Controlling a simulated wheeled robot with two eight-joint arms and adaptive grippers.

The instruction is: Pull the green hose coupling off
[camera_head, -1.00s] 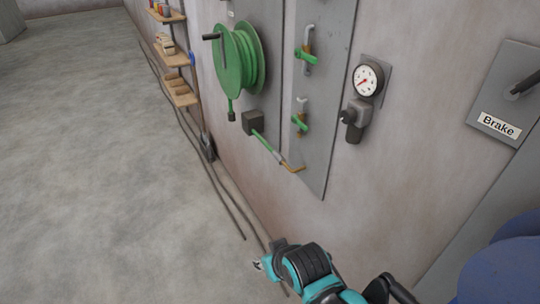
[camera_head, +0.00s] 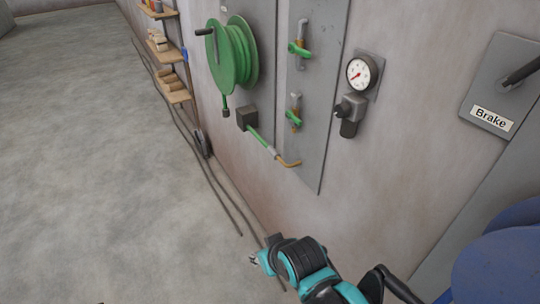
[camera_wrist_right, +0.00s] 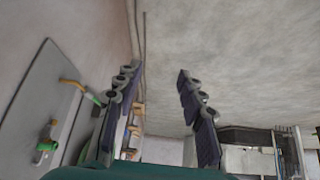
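A green hose piece (camera_head: 254,134) slopes down right from a dark box (camera_head: 247,117) on the wall. It meets a grey sleeve (camera_head: 272,151) and a bent brass pipe (camera_head: 288,163). In the right wrist view, the brass pipe (camera_wrist_right: 72,84) shows at left, with a green end (camera_wrist_right: 93,98) partly hidden behind a finger. My right gripper (camera_head: 254,259) is below the hose, apart from it. In the wrist view, its fingers (camera_wrist_right: 157,74) are spread with nothing between them. My left gripper is not in view.
A green hose reel (camera_head: 236,55), valves with green handles (camera_head: 299,49), a pressure gauge (camera_head: 360,74) and a Brake panel (camera_head: 498,90) are on the wall. Shelves (camera_head: 168,55) stand farther back. Cables (camera_head: 222,195) run along the wall's foot. The floor at left is clear.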

